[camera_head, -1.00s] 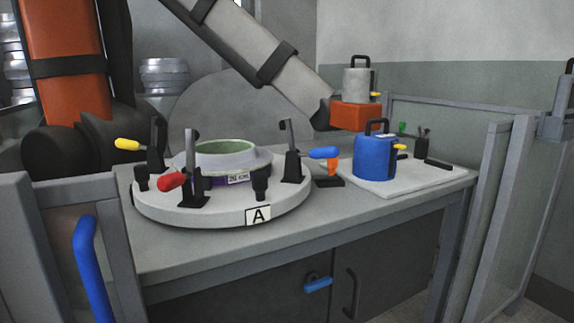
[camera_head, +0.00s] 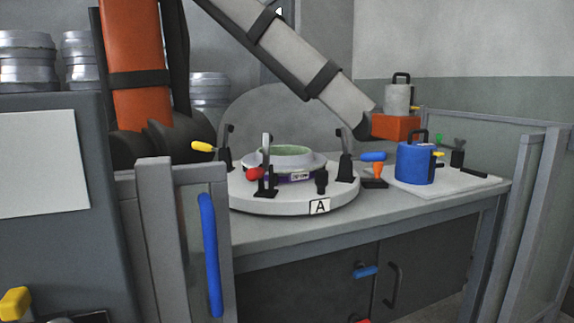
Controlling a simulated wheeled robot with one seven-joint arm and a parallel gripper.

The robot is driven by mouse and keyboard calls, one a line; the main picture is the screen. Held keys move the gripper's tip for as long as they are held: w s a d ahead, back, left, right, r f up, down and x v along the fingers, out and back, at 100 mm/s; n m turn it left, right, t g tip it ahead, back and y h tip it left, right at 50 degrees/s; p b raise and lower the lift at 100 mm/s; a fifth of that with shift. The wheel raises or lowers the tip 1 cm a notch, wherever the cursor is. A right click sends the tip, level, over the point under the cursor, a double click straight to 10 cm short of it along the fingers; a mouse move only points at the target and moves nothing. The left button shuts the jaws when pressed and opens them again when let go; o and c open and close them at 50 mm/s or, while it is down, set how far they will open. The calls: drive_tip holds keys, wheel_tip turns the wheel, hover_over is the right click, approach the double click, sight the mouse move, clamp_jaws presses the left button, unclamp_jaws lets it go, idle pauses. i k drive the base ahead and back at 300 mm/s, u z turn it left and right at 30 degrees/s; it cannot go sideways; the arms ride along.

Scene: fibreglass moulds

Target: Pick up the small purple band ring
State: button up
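A small purple band (camera_head: 289,179) with a white label shows low around a grey mould with a pale green top (camera_head: 286,155). The mould sits on a round white plate (camera_head: 270,203) marked A, on the grey workbench. Only a thin front part of the purple band shows. The clamps and the mould hide the rest. My gripper is not in view.
Toggle clamps with a yellow (camera_head: 202,146), a red (camera_head: 254,174) and a blue handle (camera_head: 373,156) stand around the plate. A blue pot (camera_head: 415,163) stands on a white board to the right. A fence panel with a blue handle (camera_head: 209,255) stands before the bench's left end.

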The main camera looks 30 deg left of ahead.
sight(293, 164)
drive_tip(key=u, duration=1.2)
